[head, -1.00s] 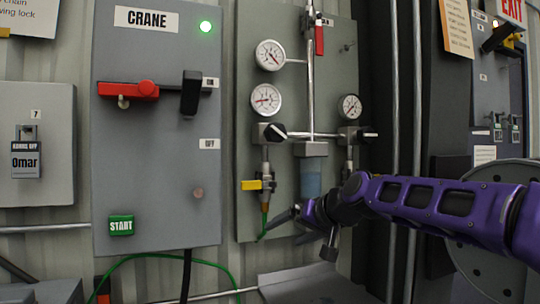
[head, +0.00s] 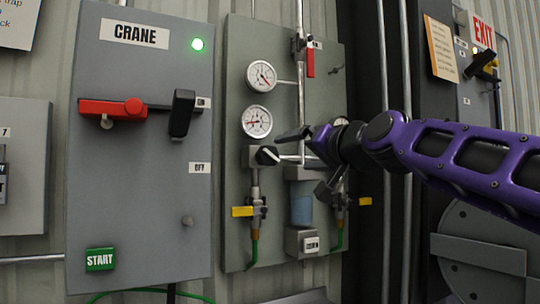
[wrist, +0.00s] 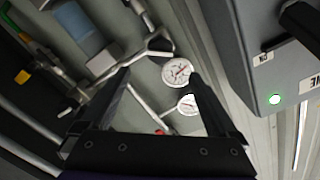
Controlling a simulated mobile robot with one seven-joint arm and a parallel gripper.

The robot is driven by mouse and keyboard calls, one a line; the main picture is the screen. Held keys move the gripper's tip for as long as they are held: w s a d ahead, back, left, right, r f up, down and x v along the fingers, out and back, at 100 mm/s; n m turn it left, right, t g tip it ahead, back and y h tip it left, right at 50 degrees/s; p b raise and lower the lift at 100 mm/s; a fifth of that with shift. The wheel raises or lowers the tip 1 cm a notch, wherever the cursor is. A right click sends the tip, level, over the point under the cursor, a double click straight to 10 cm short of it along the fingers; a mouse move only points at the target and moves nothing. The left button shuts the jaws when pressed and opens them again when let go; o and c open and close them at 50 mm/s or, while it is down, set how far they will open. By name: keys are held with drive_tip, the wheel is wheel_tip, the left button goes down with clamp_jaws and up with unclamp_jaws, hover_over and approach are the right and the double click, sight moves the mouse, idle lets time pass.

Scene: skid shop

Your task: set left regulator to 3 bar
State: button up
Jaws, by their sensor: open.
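The left regulator (head: 267,156) has a dark knob with a pale pointer mark, on the grey air panel (head: 233,200). A round white gauge (head: 257,121) sits just above it; its dial is too small to read surely. My gripper (head: 307,160) is to the right of the left regulator, apart from it, with its jaws spread. It covers the right regulator and most of the right gauge.
A higher gauge (head: 261,76) and a red-handled valve (head: 310,62) are above. Yellow valve handles (head: 242,211) and green hoses (head: 253,250) hang below. The CRANE box (head: 140,160), with its protruding black lever (head: 181,114), stands close at the left.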

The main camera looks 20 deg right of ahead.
sight(272, 156)
drive_tip(key=w, duration=0.3)
drive_tip(key=w+p, duration=0.1)
drive_tip(key=w, duration=0.6)
drive_tip(key=shift+a+r+p, duration=0.1)
drive_tip(key=shift+a+p, duration=0.15)
drive_tip(key=shift+p, duration=0.1)
drive_tip(key=shift+w+p, duration=0.35)
drive_tip(key=shift+w, duration=0.85)
drive_tip(key=shift+c, duration=0.2)
drive_tip(key=c, duration=1.3)
drive_tip(key=shift+c, duration=0.2)
